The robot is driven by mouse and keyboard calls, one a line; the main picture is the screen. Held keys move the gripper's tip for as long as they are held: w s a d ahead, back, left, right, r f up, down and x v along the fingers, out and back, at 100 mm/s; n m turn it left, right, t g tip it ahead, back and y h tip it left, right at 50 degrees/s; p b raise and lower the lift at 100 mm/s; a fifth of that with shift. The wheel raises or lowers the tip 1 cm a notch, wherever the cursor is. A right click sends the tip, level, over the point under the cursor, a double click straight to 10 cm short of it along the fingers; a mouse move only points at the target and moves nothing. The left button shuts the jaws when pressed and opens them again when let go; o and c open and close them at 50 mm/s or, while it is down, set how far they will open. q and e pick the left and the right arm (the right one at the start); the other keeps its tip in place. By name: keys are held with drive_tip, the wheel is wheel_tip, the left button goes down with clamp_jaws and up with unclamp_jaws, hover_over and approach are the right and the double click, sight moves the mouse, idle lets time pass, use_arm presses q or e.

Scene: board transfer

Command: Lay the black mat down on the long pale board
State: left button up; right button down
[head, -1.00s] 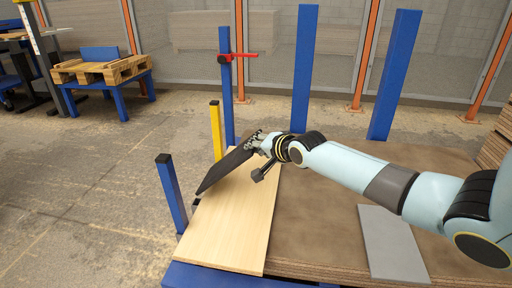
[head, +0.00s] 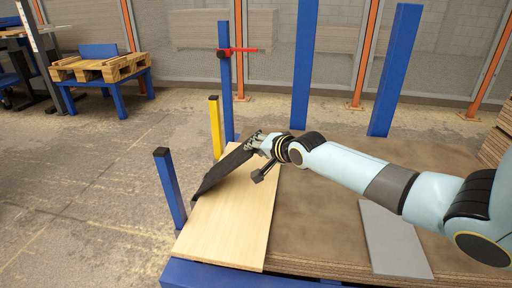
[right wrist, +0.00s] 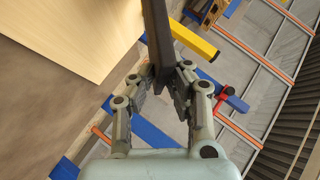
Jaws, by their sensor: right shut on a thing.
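The black mat (head: 222,168) is held tilted above the far left part of the long pale board (head: 228,226). Its near lower edge hangs close to the board's left edge; I cannot tell whether it touches. My right gripper (head: 262,142) is shut on the mat's far end. In the right wrist view the mat (right wrist: 157,35) shows edge-on between the fingers of the right gripper (right wrist: 168,80), with the pale board (right wrist: 85,35) beside it. My left gripper is not in view.
The board lies on a brown stack (head: 325,215). A grey plate (head: 393,240) lies to the right. Blue posts (head: 170,188) and a yellow post (head: 216,128) stand along the left and far edges. A red clamp (head: 236,52) sits on a far post.

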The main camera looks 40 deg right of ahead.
drive_tip(key=shift+f, duration=0.25)
idle(0.3)
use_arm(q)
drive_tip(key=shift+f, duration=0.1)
use_arm(e)
drive_tip(key=c, duration=1.3)
unclamp_jaws()
drive_tip(key=shift+o, duration=0.3)
drive_tip(key=s+p, duration=0.4)
drive_tip(key=s, duration=0.2)
drive_tip(key=shift+a+r, duration=0.15)
drive_tip(key=shift+a, duration=0.1)
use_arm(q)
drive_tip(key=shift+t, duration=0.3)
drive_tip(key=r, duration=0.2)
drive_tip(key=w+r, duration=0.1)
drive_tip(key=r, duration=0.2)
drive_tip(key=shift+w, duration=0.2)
use_arm(e)
drive_tip(key=shift+o, duration=0.2)
drive_tip(key=shift+f, duration=0.2)
